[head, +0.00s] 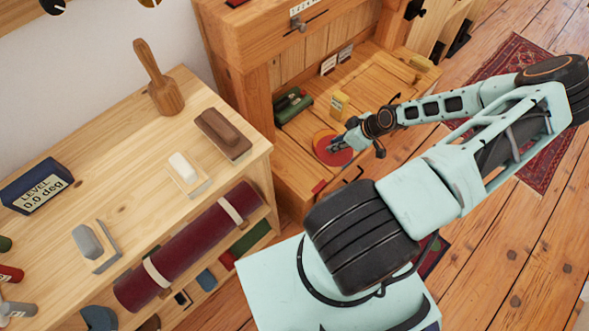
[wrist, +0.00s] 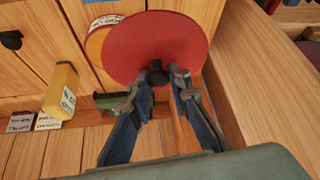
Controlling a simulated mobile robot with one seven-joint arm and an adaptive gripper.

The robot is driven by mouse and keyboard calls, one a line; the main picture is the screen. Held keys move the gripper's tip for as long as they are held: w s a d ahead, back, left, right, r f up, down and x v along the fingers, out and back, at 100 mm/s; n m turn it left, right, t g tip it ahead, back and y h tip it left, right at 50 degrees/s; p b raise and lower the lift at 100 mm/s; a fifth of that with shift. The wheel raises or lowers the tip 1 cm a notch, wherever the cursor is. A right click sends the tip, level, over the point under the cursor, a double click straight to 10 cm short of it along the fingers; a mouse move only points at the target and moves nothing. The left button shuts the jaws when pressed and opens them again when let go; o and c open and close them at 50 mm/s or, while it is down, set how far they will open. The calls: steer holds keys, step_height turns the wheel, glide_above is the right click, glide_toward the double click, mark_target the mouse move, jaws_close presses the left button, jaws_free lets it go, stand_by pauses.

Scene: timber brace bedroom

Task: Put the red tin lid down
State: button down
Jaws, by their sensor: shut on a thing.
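The red tin lid (wrist: 155,42) is a round disc with a dark knob (wrist: 157,73) in the wrist view. My gripper (wrist: 158,84) is shut on that knob, and the lid faces the camera. An orange round tin (wrist: 96,42) with a white label shows partly behind the lid's left edge; the lid hides the rest. In the head view the red lid (head: 335,152) is at my gripper (head: 340,146), over the wooden bench shelf, with an orange edge showing beside it. I cannot tell whether the lid touches the tin or the shelf.
A yellow block (head: 339,104) and a green object (head: 292,106) stand on the bench shelf (head: 375,85) near the lid. A wooden side panel (wrist: 262,90) rises close on the right.

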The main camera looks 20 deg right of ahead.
mark_target(317, 150)
steer(key=shift+d+f+b, duration=0.4)
steer(key=shift+d+f, duration=0.45)
steer(key=shift+d, duration=0.2)
steer(key=w+a+f+b, duration=0.1)
steer(key=a+b, duration=0.1)
steer(key=w+a+f+b, duration=0.1)
steer(key=a+f+b, duration=0.1)
steer(key=a, duration=0.1)
steer(key=w+a+f+b, duration=0.1)
steer(key=a+b, duration=0.2)
steer(key=shift+w+f, duration=0.25)
steer(key=shift+w, duration=0.15)
steer(key=a+f+b, duration=0.1)
steer(key=w+a+f+b, duration=0.1)
steer(key=a+f, duration=0.1)
steer(key=w+a+f+b, duration=0.1)
steer(key=f+b, duration=0.1)
steer(key=shift+a+f, duration=0.15)
steer(key=shift+w+f+b, duration=0.1)
steer(key=shift+f+b, duration=0.45)
steer(key=shift+f, duration=1.05)
steer(key=shift+f, duration=0.1)
steer(key=c, duration=1.8)
jaws_free()
